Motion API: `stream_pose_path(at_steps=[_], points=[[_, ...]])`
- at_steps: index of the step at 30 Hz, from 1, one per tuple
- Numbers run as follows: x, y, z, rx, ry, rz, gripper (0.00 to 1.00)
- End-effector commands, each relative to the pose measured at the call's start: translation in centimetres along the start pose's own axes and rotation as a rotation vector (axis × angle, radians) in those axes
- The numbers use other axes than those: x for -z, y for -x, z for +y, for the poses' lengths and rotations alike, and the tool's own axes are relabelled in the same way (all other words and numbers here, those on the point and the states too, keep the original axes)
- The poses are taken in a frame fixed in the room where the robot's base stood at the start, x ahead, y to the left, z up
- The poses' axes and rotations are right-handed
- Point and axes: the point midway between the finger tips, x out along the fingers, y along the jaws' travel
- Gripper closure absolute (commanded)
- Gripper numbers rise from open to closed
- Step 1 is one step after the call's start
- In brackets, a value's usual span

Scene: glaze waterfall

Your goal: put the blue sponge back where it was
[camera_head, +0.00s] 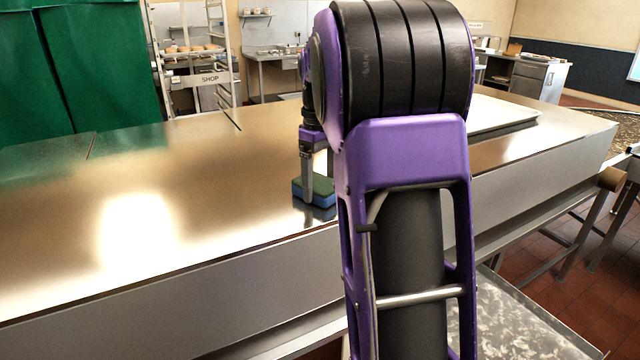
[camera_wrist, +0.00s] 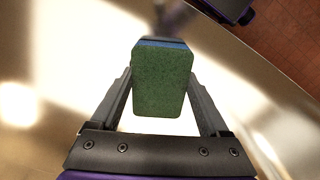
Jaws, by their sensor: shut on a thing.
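The blue sponge (camera_head: 315,191) has a green top face and a blue body. It is at the front edge of the steel table (camera_head: 180,205), left of my arm in the head view. My gripper (camera_head: 308,190) points down and is shut on the sponge. In the wrist view the sponge (camera_wrist: 162,85) shows its green face between the two fingers of my gripper (camera_wrist: 162,95), with a blue strip at its far edge. I cannot tell whether its underside touches the table. My arm hides part of the table behind it.
The steel tabletop left of the sponge is bare and shiny. A pale flat tray or board (camera_head: 500,115) lies on the table to the right. A rack with a SHOP sign (camera_head: 205,78) stands behind the table. Green curtains (camera_head: 95,65) hang at the back left.

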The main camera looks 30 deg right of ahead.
Motion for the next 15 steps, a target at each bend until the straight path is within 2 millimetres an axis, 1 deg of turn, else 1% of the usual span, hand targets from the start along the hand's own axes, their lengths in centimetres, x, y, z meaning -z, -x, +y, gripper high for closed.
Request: stream_pose_path(at_steps=[6, 10, 11, 13, 14, 15], points=[[0.02, 0.00, 0.01, -0.001, 0.000, 0.001, 0.73], [0.02, -0.41, 0.00, 0.000, 0.000, 0.001, 0.73], [0.03, -0.30, 0.01, -0.001, 0.000, 0.001, 0.16], [0.03, -0.28, 0.01, -0.001, 0.000, 0.001, 0.03], [0.03, -0.28, 0.01, -0.001, 0.000, 0.001, 0.00], [0.03, -0.28, 0.01, -0.001, 0.000, 0.001, 0.00]])
